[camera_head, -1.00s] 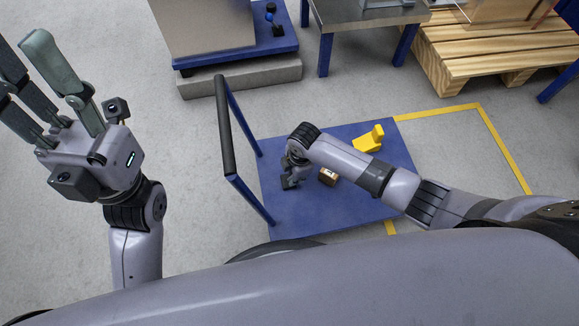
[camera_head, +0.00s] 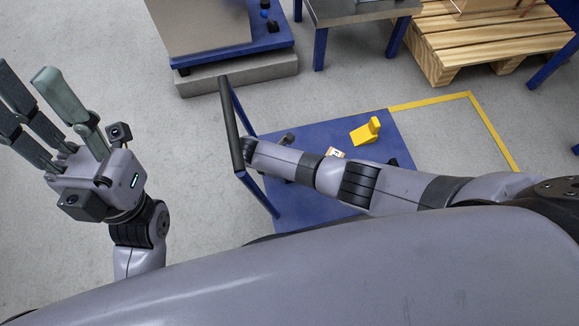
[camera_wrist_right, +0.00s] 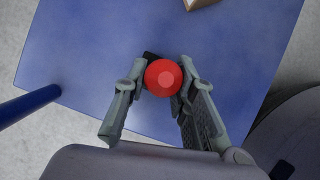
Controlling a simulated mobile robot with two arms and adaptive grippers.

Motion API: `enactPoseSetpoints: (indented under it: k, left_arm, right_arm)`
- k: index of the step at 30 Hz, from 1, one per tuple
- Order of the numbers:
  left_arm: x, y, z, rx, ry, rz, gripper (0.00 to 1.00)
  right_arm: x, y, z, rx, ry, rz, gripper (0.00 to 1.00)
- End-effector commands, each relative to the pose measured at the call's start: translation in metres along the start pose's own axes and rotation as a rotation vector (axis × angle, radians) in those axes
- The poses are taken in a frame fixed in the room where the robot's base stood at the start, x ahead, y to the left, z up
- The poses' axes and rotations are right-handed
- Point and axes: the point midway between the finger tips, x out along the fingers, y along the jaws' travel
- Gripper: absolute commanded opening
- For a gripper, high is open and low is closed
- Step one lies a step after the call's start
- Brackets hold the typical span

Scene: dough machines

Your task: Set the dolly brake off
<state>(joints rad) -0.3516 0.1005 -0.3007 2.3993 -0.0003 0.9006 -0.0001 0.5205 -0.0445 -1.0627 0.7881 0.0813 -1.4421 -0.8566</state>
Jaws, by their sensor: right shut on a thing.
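The dolly is a blue flat deck (camera_head: 310,208) with a black-topped push handle (camera_head: 231,125) on its left side. In the right wrist view, a round red knob (camera_wrist_right: 163,77) sits over the blue deck near a deck edge, with a small black part behind it. My right gripper (camera_wrist_right: 160,84) is shut on the red knob, one finger on each side. In the head view my right arm hides the knob and most of that gripper. My left gripper (camera_head: 25,80) is open and empty, raised at the left, away from the dolly.
A machine on a blue base (camera_head: 270,40), a steel table (camera_head: 360,10) and a wooden pallet (camera_head: 480,50) stand behind. Floor left of the handle is clear.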

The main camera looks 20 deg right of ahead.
Motion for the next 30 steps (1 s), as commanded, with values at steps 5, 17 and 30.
enactPoseSetpoints:
  k: [5,17,30]
  left_arm:
    - [-0.0004,0.0000,0.0002,0.000,0.000,0.000,0.40]
    - [-0.0003,0.0000,0.0002,0.000,0.000,0.000,0.40]
    - [0.0016,-0.0007,-0.0011,0.002,0.007,0.000,0.40]
  right_arm:
    - [0.0012,-0.0011,0.0002,-0.002,-0.007,-0.002,0.00]
    - [0.0013,-0.0010,0.0005,-0.002,-0.006,-0.002,0.38]
    - [0.0005,-0.0004,0.0001,-0.001,-0.004,-0.001,0.41]
